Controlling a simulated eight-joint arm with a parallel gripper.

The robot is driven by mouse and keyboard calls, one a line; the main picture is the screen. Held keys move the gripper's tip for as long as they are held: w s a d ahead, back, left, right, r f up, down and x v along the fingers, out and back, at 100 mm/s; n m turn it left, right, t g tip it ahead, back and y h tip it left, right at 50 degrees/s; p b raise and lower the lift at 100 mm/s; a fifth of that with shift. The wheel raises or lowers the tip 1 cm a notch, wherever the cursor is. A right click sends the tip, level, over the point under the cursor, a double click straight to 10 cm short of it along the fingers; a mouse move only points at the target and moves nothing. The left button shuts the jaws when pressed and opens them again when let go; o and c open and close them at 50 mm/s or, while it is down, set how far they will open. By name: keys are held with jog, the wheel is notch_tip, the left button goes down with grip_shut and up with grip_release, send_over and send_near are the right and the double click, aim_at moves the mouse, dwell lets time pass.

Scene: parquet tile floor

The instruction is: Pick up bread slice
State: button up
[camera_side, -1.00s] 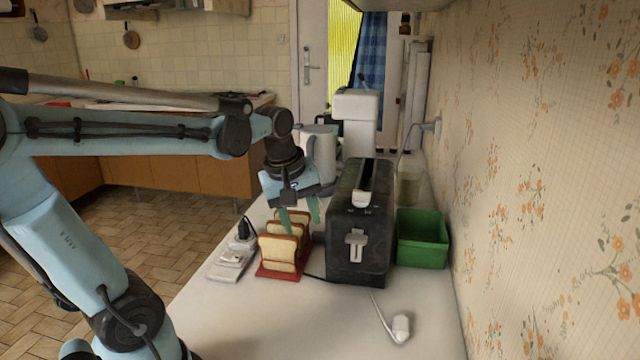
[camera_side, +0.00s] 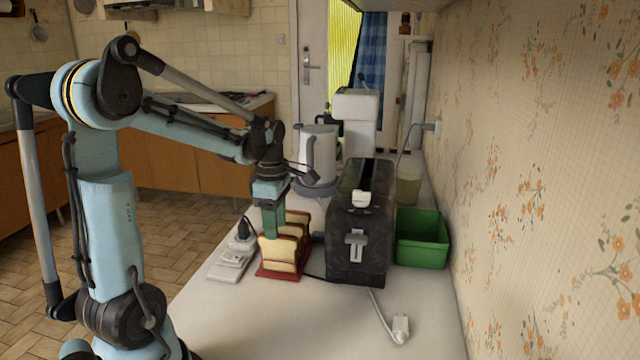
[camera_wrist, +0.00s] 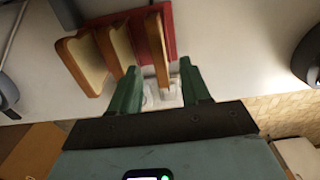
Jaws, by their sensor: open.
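Several bread slices (camera_side: 278,253) stand upright in a red rack (camera_side: 262,274) on the counter, left of the toaster. The wrist view shows three brown-crusted slices; the end slice (camera_wrist: 157,48) lies between my finger tips as pictured, with the other two (camera_wrist: 82,66) outside the left finger. My gripper (camera_side: 271,236) has green fingers pointing down at the rack, over the left side of the slices. In the wrist view my gripper (camera_wrist: 159,68) is open, with a gap on each side of the end slice. I cannot tell whether a finger touches bread. The side view hides part of the slices behind the fingers.
A black toaster (camera_side: 345,235) stands close to the rack's right, with a green bin (camera_side: 422,240) beyond it. A power strip (camera_side: 231,264) lies to the left. A white kettle (camera_side: 318,155) stands behind. The front counter is mostly clear.

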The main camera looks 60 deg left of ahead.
aim_at(278, 245)
jog(key=shift+w+d+f, duration=0.1)
jog(key=shift+w+f, duration=0.05)
jog(key=shift+f, duration=2.95)
jog(key=shift+c, duration=0.3)
grip_shut()
